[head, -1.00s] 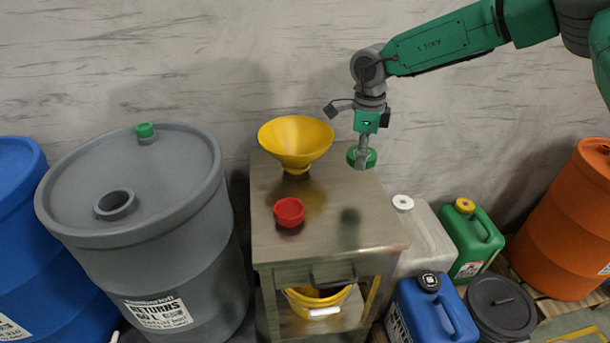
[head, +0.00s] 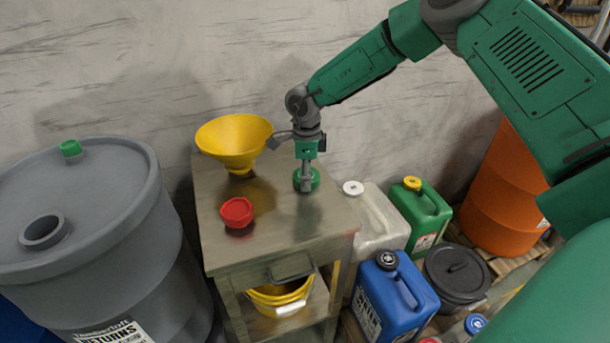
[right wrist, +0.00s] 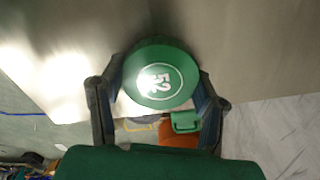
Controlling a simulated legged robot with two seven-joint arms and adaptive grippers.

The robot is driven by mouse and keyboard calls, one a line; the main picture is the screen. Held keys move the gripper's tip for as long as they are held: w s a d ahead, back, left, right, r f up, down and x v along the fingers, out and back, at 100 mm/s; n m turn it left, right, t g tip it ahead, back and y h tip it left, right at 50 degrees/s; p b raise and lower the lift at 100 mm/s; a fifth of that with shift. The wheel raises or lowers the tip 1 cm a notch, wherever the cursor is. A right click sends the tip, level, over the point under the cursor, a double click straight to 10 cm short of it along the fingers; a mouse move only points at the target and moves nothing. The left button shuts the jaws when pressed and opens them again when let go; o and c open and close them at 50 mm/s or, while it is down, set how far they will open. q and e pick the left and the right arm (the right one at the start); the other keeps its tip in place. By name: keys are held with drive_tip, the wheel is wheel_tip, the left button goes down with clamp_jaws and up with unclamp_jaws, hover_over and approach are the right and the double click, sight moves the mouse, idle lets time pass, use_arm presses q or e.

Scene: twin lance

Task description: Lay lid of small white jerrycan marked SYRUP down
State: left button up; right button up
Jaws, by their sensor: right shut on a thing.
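A round green lid (head: 314,180) with a ring and the number 52 on its top is in my right gripper (head: 307,184). In the right wrist view the lid (right wrist: 158,75) sits between the two dark fingers, which are shut on it. It is low over the right part of the metal cabinet top (head: 275,222); I cannot tell whether it touches. A whitish jerrycan (head: 375,222) with a white cap stands right of the cabinet; no SYRUP marking is readable. My left gripper is not in view.
A yellow funnel (head: 234,140) and a red lid (head: 236,212) stand on the cabinet top, left of the gripper. The front part of the top is clear. A grey drum (head: 110,230) stands left; green (head: 422,210) and blue (head: 392,300) jerrycans and an orange drum (head: 495,190) stand right.

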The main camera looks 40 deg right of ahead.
drive_tip(key=o, duration=0.9)
drive_tip(key=shift+d+f, duration=0.15)
drive_tip(key=shift+d, duration=0.2)
drive_tip(key=o, duration=0.4)
drive_tip(key=shift+d, duration=0.2)
drive_tip(key=shift+c, duration=0.2)
drive_tip(key=shift+d+f, duration=0.1)
drive_tip(key=shift+a, duration=0.25)
drive_tip(key=r, duration=0.4)
drive_tip(key=a+r, duration=0.1)
drive_tip(key=shift+r+p, duration=0.4)
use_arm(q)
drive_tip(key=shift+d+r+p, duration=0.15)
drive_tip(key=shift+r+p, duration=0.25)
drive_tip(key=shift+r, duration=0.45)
use_arm(e)
wheel_tip(320, 180, up, 7)
drive_tip(key=shift+d+f, duration=0.15)
drive_tip(key=shift+d, duration=0.1)
